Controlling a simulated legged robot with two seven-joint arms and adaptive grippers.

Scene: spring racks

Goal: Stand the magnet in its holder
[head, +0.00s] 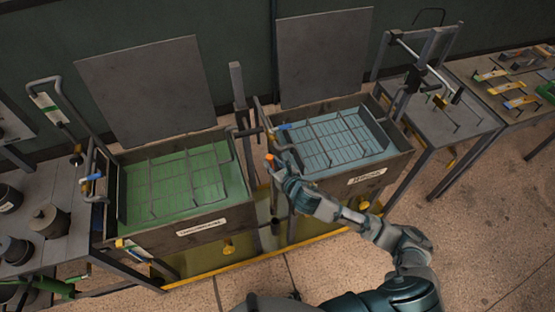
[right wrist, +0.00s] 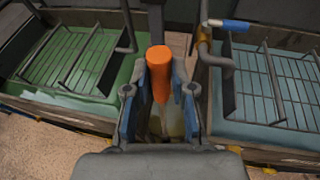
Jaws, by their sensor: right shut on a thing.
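My right gripper (head: 277,172) is over the gap between the two tanks. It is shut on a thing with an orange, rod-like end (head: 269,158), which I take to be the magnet. My left gripper is not in view.
A green-liquid tank (head: 205,217) is at left and a blue-liquid tank (head: 372,172) at right, each with a wire rack. Side tables (head: 455,115) stand at right, and another holds dark pots (head: 50,222) at left.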

